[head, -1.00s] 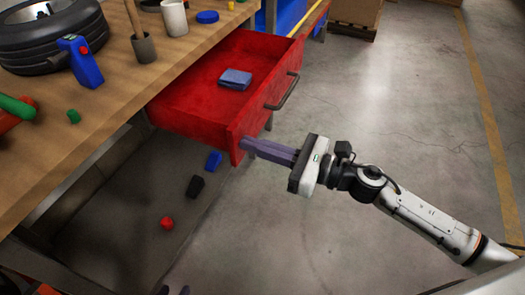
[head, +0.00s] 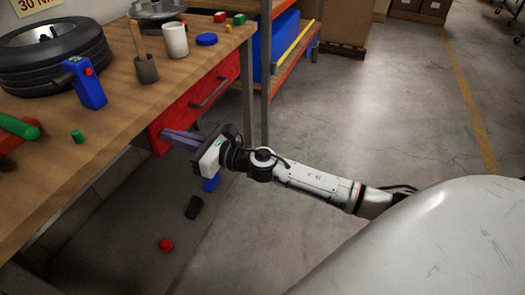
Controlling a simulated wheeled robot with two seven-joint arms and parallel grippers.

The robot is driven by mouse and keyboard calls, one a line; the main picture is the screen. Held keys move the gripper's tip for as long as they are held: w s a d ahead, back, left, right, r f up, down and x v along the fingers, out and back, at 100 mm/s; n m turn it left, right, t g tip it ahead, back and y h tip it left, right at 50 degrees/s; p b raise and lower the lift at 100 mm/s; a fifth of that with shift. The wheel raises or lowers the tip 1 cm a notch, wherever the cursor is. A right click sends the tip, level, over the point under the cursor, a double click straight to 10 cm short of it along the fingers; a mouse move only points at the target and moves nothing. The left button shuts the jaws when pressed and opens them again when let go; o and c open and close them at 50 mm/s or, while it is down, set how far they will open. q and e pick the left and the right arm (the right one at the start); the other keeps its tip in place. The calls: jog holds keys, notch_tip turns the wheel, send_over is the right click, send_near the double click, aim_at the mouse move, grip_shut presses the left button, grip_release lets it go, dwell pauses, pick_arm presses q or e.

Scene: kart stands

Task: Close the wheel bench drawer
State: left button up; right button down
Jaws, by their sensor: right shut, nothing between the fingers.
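The red drawer (head: 190,108) sits under the wooden top of the wheel bench (head: 125,108). Its front panel with the dark bar handle (head: 212,92) shows just below the bench edge, and no inside of the drawer is visible. My right gripper (head: 168,135) is shut and empty. Its purple fingers are at the lower near end of the drawer front; they look to be touching it, though the exact contact is hard to tell. My left gripper is not in view.
On the bench are a tire (head: 50,58), a blue tool (head: 85,82), a white cup (head: 175,40) and a dark holder (head: 146,68). A blue piece (head: 211,184), a black piece (head: 194,207) and a red piece (head: 166,245) lie below. Open floor (head: 400,110) is at right.

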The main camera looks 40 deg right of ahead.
jog(key=shift+w+a+r, duration=0.2)
jog(key=shift+w, duration=0.2)
jog(key=shift+a+r, duration=0.1)
jog(key=shift+r, duration=0.05)
jog(key=b+v, duration=0.2)
jog(key=v, duration=1.2)
jog(key=shift+s+f, duration=0.2)
jog(key=shift+f, duration=0.15)
